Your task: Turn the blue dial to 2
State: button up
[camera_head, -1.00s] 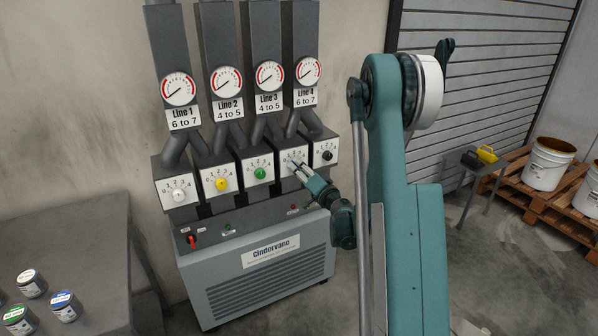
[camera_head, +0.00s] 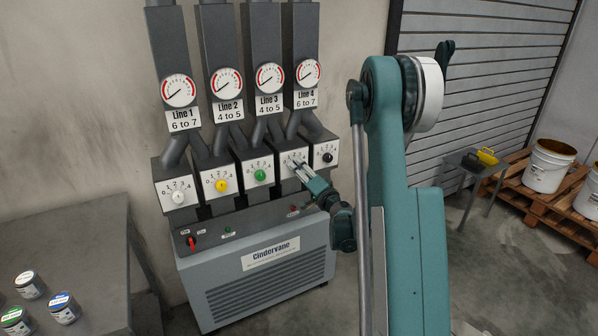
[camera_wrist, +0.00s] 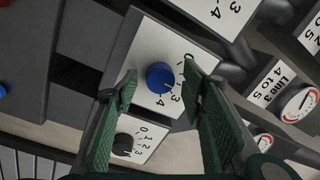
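The blue dial (camera_wrist: 162,77) sits on a white plate with a 0 to 4 scale in the wrist view. The 0, 3 and 4 show; my right-hand finger hides the marks between. I cannot read its pointer. My gripper (camera_wrist: 160,84) is open, with one green finger on each side of the dial and gaps between them. In the head view my gripper (camera_head: 297,166) is at the fourth panel (camera_head: 284,172) from the left and covers the blue dial.
A black dial (camera_head: 327,157) is just right of my gripper and a green dial (camera_head: 260,175) just left. Yellow (camera_head: 222,185) and white (camera_head: 178,196) dials are further left. Gauges (camera_head: 308,73) hang above. The Cindervane cabinet (camera_head: 265,285) stands below.

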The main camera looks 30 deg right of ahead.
jog(key=shift+s, duration=0.1)
jog(key=s, duration=1.1)
jog(key=shift+s+d+f, duration=0.25)
jog(key=shift+s+f, duration=0.15)
dwell(0.5)
jog(key=s+a+r+n+g+y+p, duration=0.1)
jog(key=s+a+r+n+g, duration=0.2)
jog(key=a, duration=0.5)
jog(key=s+a+r+n+g+y, duration=0.15)
jog(key=s+a+r, duration=0.25)
jog(key=a, duration=0.5)
jog(key=s+a+r+n+g+y+p, duration=0.1)
jog(key=s+a+r+n+g, duration=0.2)
jog(key=a, duration=0.5)
jog(key=s+a+r+n+g+h, duration=0.1)
jog(key=s+a+n+g+h, duration=0.1)
jog(key=s, duration=1.2)
jog(key=s+a+r+n+g+h+p, duration=0.1)
jog(key=s+a+n+g+h, duration=0.1)
jog(key=s, duration=1.3)
jog(key=shift+a+n, duration=0.25)
jog(key=shift+n, duration=0.1)
